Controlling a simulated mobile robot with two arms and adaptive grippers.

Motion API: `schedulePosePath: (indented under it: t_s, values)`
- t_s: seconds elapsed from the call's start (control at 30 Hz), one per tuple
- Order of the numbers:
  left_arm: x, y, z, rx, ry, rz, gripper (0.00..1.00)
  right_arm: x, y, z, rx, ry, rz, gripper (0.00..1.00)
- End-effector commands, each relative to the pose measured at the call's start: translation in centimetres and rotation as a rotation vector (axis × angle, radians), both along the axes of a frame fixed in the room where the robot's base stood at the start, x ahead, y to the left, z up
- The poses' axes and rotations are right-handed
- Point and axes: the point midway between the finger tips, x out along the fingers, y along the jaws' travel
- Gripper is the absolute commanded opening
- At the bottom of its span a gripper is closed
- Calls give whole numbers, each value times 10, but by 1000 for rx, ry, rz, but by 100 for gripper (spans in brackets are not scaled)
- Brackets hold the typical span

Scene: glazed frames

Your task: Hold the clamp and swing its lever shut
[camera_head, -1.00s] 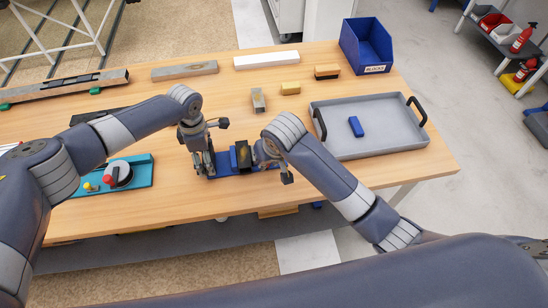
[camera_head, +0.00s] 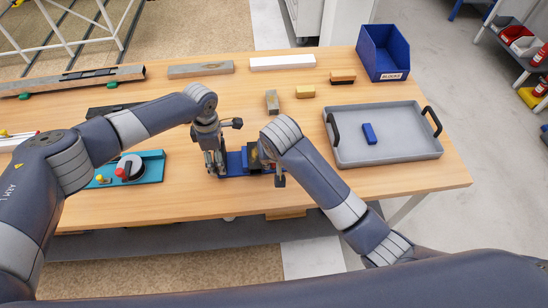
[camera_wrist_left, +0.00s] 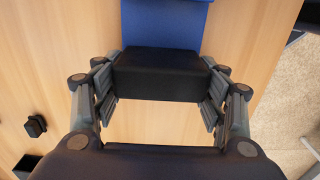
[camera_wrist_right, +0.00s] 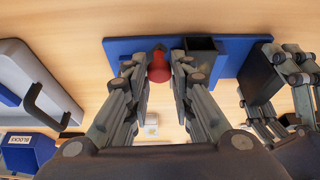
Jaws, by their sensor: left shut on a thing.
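The clamp has a blue base (camera_head: 236,163) on the table, with a dark block at its left end. In the left wrist view the black block (camera_wrist_left: 160,75) sits between the fingers of my left gripper (camera_wrist_left: 160,98), which is shut on it. The clamp's red lever knob (camera_wrist_right: 158,68) shows in the right wrist view, between the fingertips of my right gripper (camera_wrist_right: 160,75). The fingers stand apart beside the knob; whether they press on it I cannot tell. In the head view my right gripper (camera_head: 266,158) hides the knob and the clamp's right part.
A grey tray (camera_head: 405,150) with a blue block (camera_head: 369,133) is at the right. A blue bin (camera_head: 384,52) stands behind it. A teal fixture (camera_head: 151,164) with a red knob is left of the clamp. Several bars and small blocks lie along the back. The front edge is clear.

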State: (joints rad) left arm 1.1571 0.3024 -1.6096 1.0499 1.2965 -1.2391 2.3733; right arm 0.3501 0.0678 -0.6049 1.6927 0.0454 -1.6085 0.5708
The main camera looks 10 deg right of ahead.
Motion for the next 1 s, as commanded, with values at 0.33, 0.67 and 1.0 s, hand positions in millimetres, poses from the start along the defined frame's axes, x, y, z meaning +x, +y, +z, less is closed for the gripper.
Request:
schedulePosePath:
  t_s: [0.33,0.67,1.0]
  values:
    - [-5,-1,-5,1,11,-4,32,0,0,-1,0,1,1,40]
    - [-5,0,-5,2,11,-3,32,-14,0,35,2,-4,3,40]
    - [-5,0,-5,2,10,-2,32,-40,-1,96,3,-3,2,40]
